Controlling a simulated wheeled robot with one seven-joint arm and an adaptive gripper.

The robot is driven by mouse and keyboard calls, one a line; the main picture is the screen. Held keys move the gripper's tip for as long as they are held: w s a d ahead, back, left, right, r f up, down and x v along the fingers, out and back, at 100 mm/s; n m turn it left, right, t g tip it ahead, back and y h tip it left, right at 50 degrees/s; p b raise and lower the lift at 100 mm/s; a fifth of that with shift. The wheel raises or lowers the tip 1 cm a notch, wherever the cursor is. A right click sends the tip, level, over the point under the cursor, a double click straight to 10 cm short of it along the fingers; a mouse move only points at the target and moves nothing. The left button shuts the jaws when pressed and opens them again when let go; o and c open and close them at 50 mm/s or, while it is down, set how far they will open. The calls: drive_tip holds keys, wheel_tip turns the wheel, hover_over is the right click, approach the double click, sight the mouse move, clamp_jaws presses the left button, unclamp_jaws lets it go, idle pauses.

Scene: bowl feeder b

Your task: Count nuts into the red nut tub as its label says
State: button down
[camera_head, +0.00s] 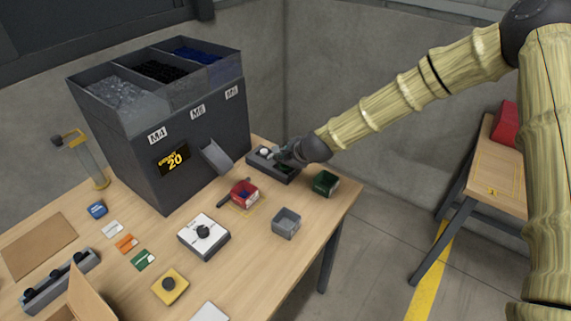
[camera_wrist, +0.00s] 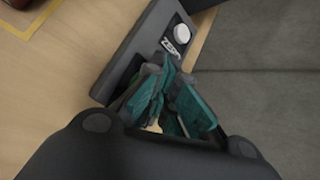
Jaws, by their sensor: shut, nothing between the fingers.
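The red nut tub (camera_head: 244,193) stands on the table below the chute of the dark hopper unit, within a yellow outline; its label is too small to read and its contents look dark blue. The hopper unit (camera_head: 185,160) has three bins marked M4, M6 and probably M8, and a display (camera_head: 174,160) showing 20. A dark button box (camera_head: 262,166) sits right of the chute (camera_head: 216,158). My gripper (camera_head: 283,156) is shut and empty over the box. The wrist view shows its fingertips (camera_wrist: 168,65) beside the ZERO label and white button (camera_wrist: 181,34); the box's other end is partly hidden.
A green tub (camera_head: 325,183) and a grey tub (camera_head: 286,223) stand to the right and front. A second table (camera_head: 490,185) stands at right.

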sight(283, 166)
drive_tip(key=shift+r, duration=0.1)
drive_tip(key=shift+r+p, duration=0.55)
drive_tip(key=shift+r, duration=0.15)
drive_tip(key=shift+r, duration=0.15)
drive_tip(key=shift+r+p, duration=1.6)
drive_tip(key=shift+r, duration=0.8)
